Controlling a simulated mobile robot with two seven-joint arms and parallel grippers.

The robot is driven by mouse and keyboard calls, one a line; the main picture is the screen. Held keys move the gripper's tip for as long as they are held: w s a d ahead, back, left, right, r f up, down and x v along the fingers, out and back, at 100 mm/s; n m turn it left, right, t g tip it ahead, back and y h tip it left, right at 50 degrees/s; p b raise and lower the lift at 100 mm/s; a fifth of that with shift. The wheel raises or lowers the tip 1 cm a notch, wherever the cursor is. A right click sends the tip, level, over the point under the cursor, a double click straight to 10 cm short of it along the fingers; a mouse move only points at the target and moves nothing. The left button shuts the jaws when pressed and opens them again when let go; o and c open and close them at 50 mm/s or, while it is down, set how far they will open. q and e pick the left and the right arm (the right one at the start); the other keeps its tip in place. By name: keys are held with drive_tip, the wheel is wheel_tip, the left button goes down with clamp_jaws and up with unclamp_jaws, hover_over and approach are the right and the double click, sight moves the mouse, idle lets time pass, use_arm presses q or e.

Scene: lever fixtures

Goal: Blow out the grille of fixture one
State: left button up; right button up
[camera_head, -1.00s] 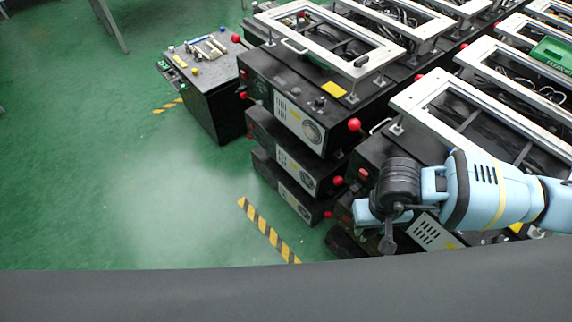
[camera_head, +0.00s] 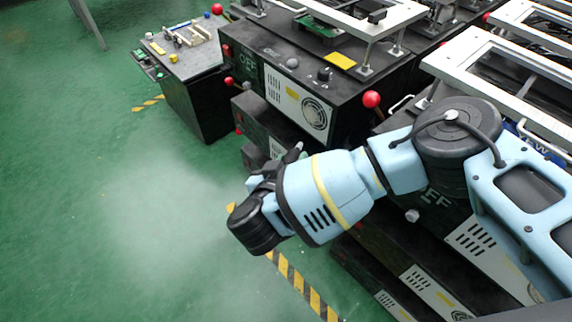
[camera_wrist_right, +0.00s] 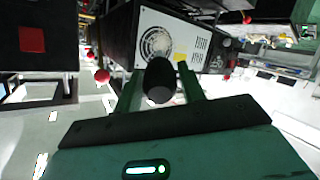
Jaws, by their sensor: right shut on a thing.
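I cannot read which fixture is numbered one. My left gripper is out of view.
A smaller black box with a panel of parts (camera_head: 185,60) stands at the back left. White frames (camera_head: 500,75) top the fixtures on the right. Yellow-black tape (camera_head: 290,278) marks the green floor (camera_head: 90,200), open at left under pale haze.

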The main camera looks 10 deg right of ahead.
sight(292, 150)
drive_tip(key=shift+w+a+r, duration=0.3)
drive_tip(key=shift+a+r, duration=0.05)
drive_tip(key=shift+w+d, duration=0.1)
drive_tip(key=shift+w, duration=0.05)
drive_tip(key=shift+w+d+f+b, duration=0.1)
drive_tip(key=shift+w+f+b, duration=0.1)
drive_tip(key=shift+b, duration=0.15)
drive_tip(key=shift+b+x, duration=0.75)
drive_tip(key=shift+x, duration=0.3)
drive_tip(key=shift+w+d+f+b, duration=0.25)
drive_tip(key=shift+w+b, duration=0.15)
drive_tip(key=shift+w, duration=0.15)
drive_tip(key=shift+w+r, duration=0.1)
drive_tip(key=shift+w, duration=0.1)
drive_tip(key=o, duration=0.4)
drive_tip(key=shift+c, duration=0.2)
